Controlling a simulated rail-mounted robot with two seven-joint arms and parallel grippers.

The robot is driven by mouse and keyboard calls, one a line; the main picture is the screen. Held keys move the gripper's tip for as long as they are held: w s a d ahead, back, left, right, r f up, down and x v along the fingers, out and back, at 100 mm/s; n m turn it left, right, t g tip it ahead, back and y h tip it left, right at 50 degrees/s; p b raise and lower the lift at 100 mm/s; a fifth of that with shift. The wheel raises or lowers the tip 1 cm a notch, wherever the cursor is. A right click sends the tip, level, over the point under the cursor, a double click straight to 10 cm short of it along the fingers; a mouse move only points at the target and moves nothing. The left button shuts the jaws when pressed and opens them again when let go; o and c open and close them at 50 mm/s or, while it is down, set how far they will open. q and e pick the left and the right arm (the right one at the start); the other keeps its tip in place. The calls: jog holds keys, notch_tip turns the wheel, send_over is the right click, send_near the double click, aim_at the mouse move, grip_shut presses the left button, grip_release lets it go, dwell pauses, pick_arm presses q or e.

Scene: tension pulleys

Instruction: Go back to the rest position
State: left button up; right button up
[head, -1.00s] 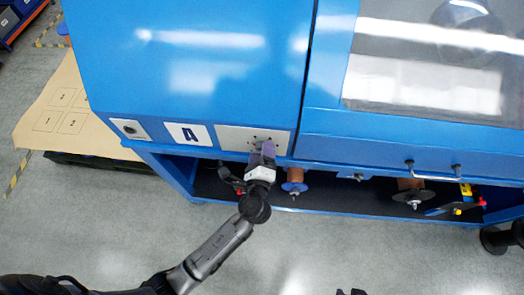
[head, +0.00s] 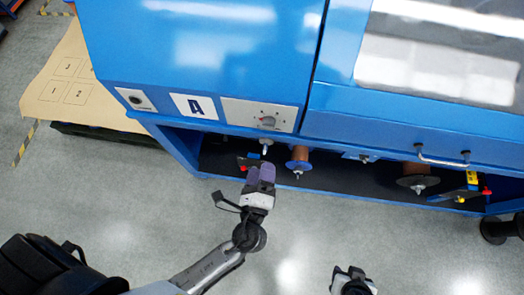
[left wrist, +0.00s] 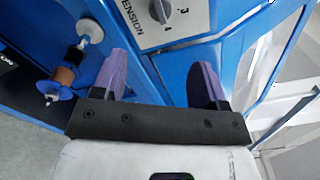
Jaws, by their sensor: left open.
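My left gripper (head: 262,172) is open and empty, its purple fingers in front of the shelf opening, below the panel and apart from the tension knob (head: 267,121). In the left wrist view its two fingers (left wrist: 160,75) stand wide apart with nothing between them. That view also shows the grey knob (left wrist: 161,10) on the white panel lettered "TENSION". My right gripper (head: 352,274) shows only as a dark shape at the bottom edge, over the floor; its jaws are too small to read.
The blue machine (head: 190,60) fills the back, with a metal handle (head: 443,160) at right. A copper spool with a blue flange (head: 299,164) and another copper spool (head: 416,174) sit in the low opening. Cardboard (head: 60,85) lies at left. The grey floor in front is clear.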

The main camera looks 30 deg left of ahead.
dwell(0.7)
pick_arm(q)
jog(key=s+a+f+n+g+h, duration=0.1)
jog(key=s+a+f+n+g, duration=0.15)
jog(key=f+n+g, duration=0.4)
jog(key=s+a+f+n+g+h, duration=0.1)
jog(key=s+a+f+n+g, duration=0.2)
jog(key=n, duration=0.6)
jog(key=s+a+r+n+g+h, duration=0.1)
jog(key=s+a+n+g+h, duration=0.25)
jog(key=s+a, duration=0.4)
notch_tip(320, 180, up, 33)
jog(key=d+p, duration=0.1)
jog(key=p, duration=3.1)
jog(key=shift+s+d+m+g, duration=0.25)
jog(key=shift+s+m+g, duration=0.05)
jog(key=shift+s, duration=0.1)
jog(key=shift+f, duration=0.1)
